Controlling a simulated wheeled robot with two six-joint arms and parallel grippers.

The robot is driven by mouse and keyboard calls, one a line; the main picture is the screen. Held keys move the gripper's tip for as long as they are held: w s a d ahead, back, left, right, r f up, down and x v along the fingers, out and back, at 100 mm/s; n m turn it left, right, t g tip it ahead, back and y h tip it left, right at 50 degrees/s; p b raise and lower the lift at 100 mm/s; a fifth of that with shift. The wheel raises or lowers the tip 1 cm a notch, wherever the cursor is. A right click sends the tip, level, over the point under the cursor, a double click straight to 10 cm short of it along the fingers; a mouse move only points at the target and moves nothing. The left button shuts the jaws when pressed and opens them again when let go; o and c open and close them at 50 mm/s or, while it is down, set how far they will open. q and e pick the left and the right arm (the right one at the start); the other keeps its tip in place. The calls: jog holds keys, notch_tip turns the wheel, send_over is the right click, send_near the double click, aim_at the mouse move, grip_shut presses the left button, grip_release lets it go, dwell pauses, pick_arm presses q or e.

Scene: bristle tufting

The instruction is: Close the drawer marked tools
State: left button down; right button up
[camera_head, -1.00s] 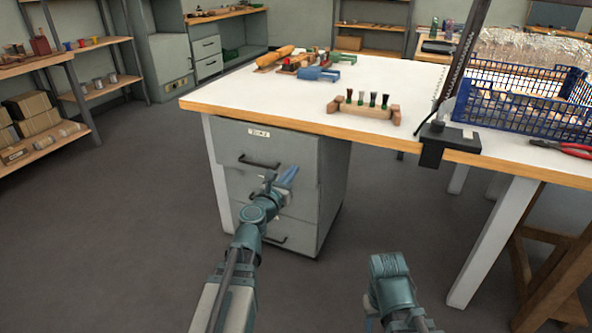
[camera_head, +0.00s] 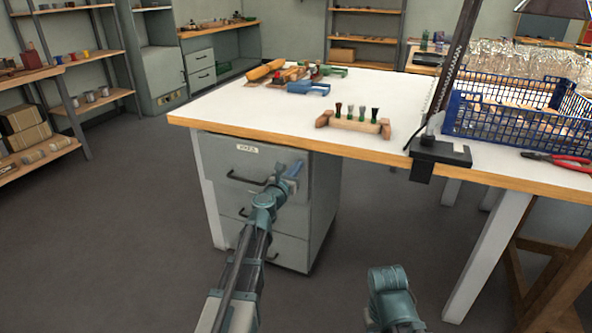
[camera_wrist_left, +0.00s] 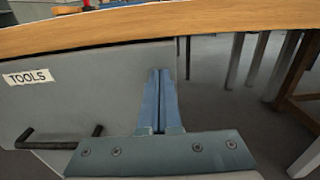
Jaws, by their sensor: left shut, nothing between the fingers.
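The drawer marked tools (camera_head: 222,160) is the top drawer of a grey cabinet under the workbench. It has a white label and a dark bar handle (camera_head: 245,181). In the left wrist view the label (camera_wrist_left: 29,77) reads TOOLS. The drawer front appears to stand slightly forward of the drawers below; the exact gap is hidden. My left gripper (camera_head: 293,169) is shut and empty at the right part of the drawer front, right of the handle. In the left wrist view its blue fingers (camera_wrist_left: 160,75) point at the front; I cannot tell whether they touch. My right gripper's fingers do not show.
The white workbench (camera_head: 240,110) overhangs the cabinet, its wooden edge close above my left gripper. On it are a brush holder (camera_head: 355,124), a blue crate (camera_head: 500,122) and red pliers (camera_head: 560,160). A bench leg (camera_head: 480,255) stands at right. The floor at left is clear.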

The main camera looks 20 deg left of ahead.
pick_arm(q)
jog(key=w, duration=0.5)
jog(key=shift+d, duration=0.1)
jog(key=shift+r, duration=0.1)
send_near(302, 159)
jog(key=s, duration=0.1)
jog(key=s+a+f, duration=0.1)
jog(key=s, duration=0.1)
jog(key=shift+f, duration=0.25)
jog(key=shift+d, duration=0.1)
